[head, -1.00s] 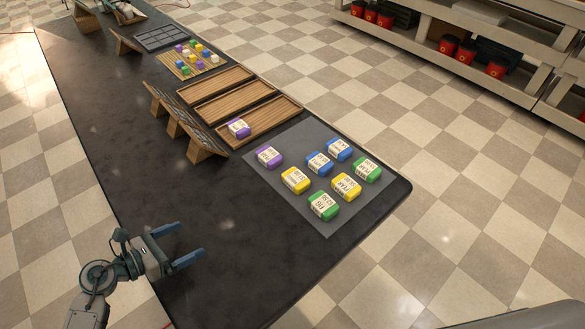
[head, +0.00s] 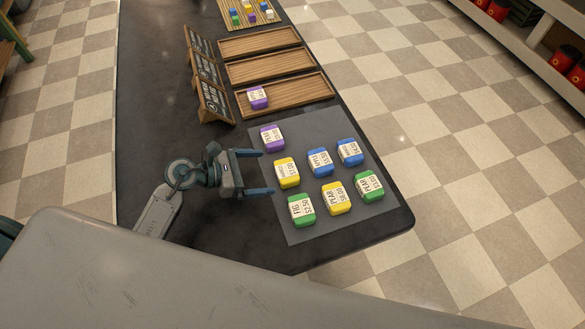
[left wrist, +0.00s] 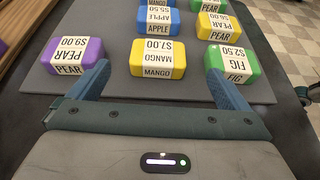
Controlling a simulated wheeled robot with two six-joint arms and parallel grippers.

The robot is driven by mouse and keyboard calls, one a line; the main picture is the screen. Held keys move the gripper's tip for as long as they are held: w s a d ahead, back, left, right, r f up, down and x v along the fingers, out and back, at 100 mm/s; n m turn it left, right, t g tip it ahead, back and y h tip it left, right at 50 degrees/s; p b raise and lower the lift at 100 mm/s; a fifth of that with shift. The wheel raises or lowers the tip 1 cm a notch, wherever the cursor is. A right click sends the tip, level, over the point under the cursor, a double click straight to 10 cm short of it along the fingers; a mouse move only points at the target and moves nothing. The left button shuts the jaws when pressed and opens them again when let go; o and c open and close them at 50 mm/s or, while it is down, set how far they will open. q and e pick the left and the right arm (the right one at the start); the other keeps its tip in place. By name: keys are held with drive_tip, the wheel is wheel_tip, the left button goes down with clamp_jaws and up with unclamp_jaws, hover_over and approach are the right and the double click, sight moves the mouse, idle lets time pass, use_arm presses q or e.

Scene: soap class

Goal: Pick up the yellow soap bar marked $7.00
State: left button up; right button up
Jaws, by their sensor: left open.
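The yellow soap bar marked $7.00 and MANGO (left wrist: 158,58) lies on the grey mat (left wrist: 262,90) in the left wrist view, centred ahead of the jaws. In the head view the same yellow bar (head: 287,172) is just right of my left gripper (head: 268,172). My left gripper is open and empty, and its two fingers (left wrist: 158,88) point at the bar from either side in the wrist view. The purple $9.00 PEAR bar (left wrist: 72,56) is by the left finger, and the green $2.50 FIG bar (left wrist: 233,64) is by the right finger.
Blue bars (head: 320,162), another yellow bar (head: 337,198) and a green bar (head: 369,186) lie farther right on the mat. Wooden trays (head: 305,93) stand behind, one holding a purple bar (head: 258,98). Dark signs (head: 208,80) stand left of the trays.

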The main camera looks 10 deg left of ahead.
sight(284, 171)
use_arm(q)
drive_tip(key=shift+x, duration=1.15)
drive_tip(key=shift+w+d+f+p, duration=0.15)
drive_tip(key=shift+w+d+p, duration=0.15)
drive_tip(key=shift+d, duration=0.15)
drive_tip(key=shift+w+d, duration=0.15)
drive_tip(key=p+x, duration=0.1)
drive_tip(key=x, duration=0.1)
drive_tip(key=p+x, duration=0.1)
drive_tip(key=x, duration=0.1)
drive_tip(key=shift+w+d+f, duration=0.2)
drive_tip(key=shift+f, duration=0.2)
drive_tip(key=shift+c, duration=0.7)
drive_tip(key=c, duration=0.7)
drive_tip(key=shift+c, duration=1.4)
use_arm(e)
drive_tip(key=r, duration=0.2)
drive_tip(key=shift+s+d+r, duration=0.15)
drive_tip(key=shift+d+r, duration=0.1)
drive_tip(key=shift+r, duration=0.15)
